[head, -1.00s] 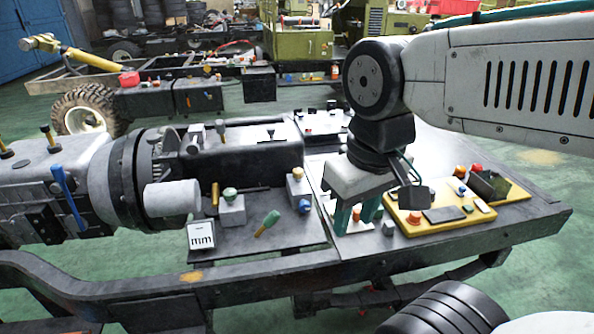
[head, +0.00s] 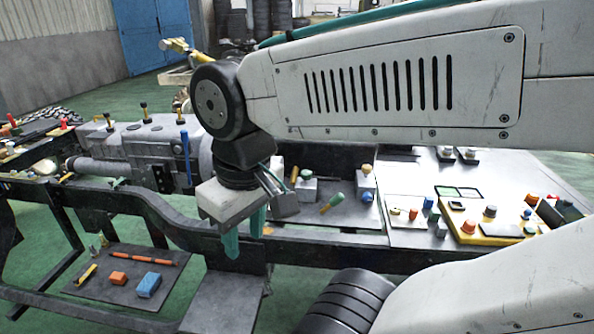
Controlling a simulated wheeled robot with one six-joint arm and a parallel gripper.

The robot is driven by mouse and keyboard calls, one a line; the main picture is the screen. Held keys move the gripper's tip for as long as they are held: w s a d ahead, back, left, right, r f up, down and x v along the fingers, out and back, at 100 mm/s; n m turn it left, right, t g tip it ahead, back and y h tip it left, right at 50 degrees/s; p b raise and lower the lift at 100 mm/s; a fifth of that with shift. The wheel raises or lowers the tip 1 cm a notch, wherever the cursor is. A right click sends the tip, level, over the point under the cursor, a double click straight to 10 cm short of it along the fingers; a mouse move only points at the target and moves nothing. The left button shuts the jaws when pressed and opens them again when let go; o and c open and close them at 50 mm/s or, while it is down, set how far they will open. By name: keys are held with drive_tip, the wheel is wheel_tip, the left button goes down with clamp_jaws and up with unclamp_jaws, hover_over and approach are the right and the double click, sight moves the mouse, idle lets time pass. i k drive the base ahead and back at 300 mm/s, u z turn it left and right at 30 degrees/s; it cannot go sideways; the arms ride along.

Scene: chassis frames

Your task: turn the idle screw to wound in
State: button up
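I cannot tell for certain which part is the idle screw. Small upright posts with dark and yellow ends, such as this post (head: 143,108), stand on the grey engine block (head: 135,140) at the left. A blue lever (head: 185,155) stands at the block's right end. On the plate to the right are a green-topped grey block (head: 306,188) and a slanted green-and-yellow handle (head: 332,203). My gripper (head: 244,234) points down in front of the dark frame rail, right of the engine block. Its teal fingers are apart and nothing shows between them. My wrist hides part of the area behind.
A yellow board (head: 490,232) with several knobs lies on the table at the right. A low dark tray (head: 115,268) holds orange and blue pieces. The dark frame rail (head: 335,245) runs across the front.

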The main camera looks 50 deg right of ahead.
sight(366, 168)
drive_tip(key=u, duration=0.95)
drive_tip(key=i, duration=0.3)
drive_tip(key=z, duration=3.5)
